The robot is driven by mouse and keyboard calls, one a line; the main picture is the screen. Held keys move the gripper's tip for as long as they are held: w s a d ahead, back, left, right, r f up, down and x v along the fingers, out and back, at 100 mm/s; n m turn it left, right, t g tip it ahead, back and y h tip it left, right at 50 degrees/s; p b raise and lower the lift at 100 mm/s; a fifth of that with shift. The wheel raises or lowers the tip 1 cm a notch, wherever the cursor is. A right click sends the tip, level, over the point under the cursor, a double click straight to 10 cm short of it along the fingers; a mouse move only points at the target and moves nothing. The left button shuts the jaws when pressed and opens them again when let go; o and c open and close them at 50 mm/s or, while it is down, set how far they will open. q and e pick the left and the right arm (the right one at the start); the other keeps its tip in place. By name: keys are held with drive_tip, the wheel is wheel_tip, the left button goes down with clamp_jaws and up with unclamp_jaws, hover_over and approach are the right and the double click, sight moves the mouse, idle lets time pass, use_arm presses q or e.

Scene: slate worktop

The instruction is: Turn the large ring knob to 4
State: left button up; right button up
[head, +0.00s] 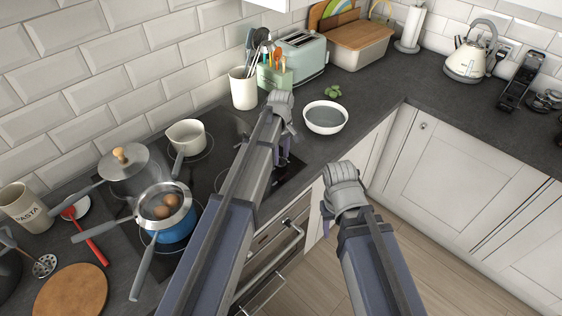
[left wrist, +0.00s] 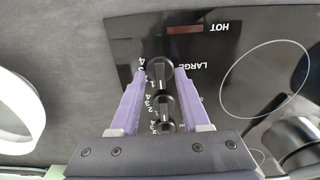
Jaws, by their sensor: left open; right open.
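The large ring knob (left wrist: 160,72) is a black dial beside the word LARGE in the left wrist view, with white numbers, including a 4, on its left. Its pointer setting is too small to read surely. My left gripper (left wrist: 158,82) is open above the hob, its purple fingers on either side of the knob in the picture; I cannot tell whether they touch it. In the head view my left gripper (head: 284,152) and arm hide the knob. My right gripper (head: 326,216) is in front of the counter's edge, near the cupboard doors, its fingers partly hidden.
Two more black knobs (left wrist: 164,107) line up below the large one in the left wrist view. A white bowl (head: 326,117) stands right of my left gripper. A white saucepan (head: 187,137) and a blue pan (head: 172,232) with eggs above it are on the left.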

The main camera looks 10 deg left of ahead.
use_arm(q)
drive_tip(key=shift+f, duration=0.2)
drive_tip(key=shift+c, duration=0.2)
clamp_jaws()
idle(0.4)
